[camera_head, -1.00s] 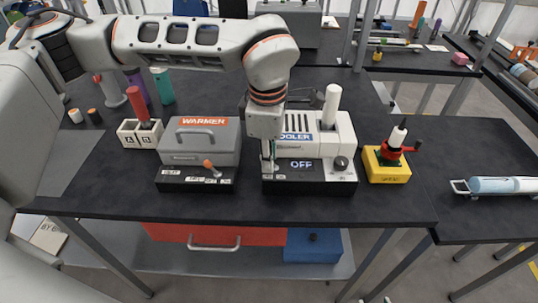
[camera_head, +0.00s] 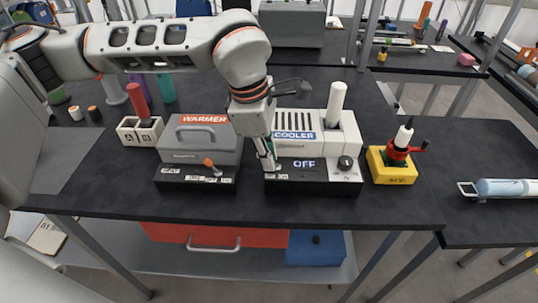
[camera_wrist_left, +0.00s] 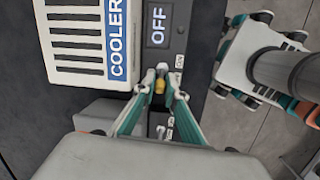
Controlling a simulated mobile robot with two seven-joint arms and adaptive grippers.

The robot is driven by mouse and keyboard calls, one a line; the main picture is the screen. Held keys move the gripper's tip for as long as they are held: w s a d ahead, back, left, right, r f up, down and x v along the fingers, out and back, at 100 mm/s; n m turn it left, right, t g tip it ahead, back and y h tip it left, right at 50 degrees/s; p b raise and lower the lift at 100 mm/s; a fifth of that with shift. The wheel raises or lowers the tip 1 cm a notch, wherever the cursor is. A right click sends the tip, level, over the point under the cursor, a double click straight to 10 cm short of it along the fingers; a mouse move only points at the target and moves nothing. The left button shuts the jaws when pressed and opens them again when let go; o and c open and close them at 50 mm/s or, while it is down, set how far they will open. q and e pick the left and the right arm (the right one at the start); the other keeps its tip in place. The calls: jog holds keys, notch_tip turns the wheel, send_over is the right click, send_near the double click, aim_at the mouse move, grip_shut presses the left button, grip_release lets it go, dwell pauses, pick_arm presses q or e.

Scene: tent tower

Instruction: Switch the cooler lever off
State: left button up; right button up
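The white cooler (camera_head: 321,141) stands on a black base at the table's middle, its display (camera_head: 304,163) reading OFF. My left gripper (camera_head: 271,166) is at the left front of that base. The gripper hides most of the lever in the head view. My right gripper is not in view.
The grey warmer (camera_head: 199,150) with its orange-knobbed lever (camera_head: 211,166) stands close on the left. A yellow block with a red crank (camera_head: 392,168) is on the right. A white two-slot holder (camera_head: 140,133) stands further left. The table's front strip is clear.

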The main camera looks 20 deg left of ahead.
pick_arm(q)
jog(key=shift+r, duration=0.2)
jog(key=r, duration=0.3)
jog(key=s+a+r, duration=0.1)
jog(key=r, duration=0.7)
jog(key=shift+s+a+r, duration=0.2)
jog(key=shift+s+a, duration=0.1)
jog(key=shift+a, duration=0.05)
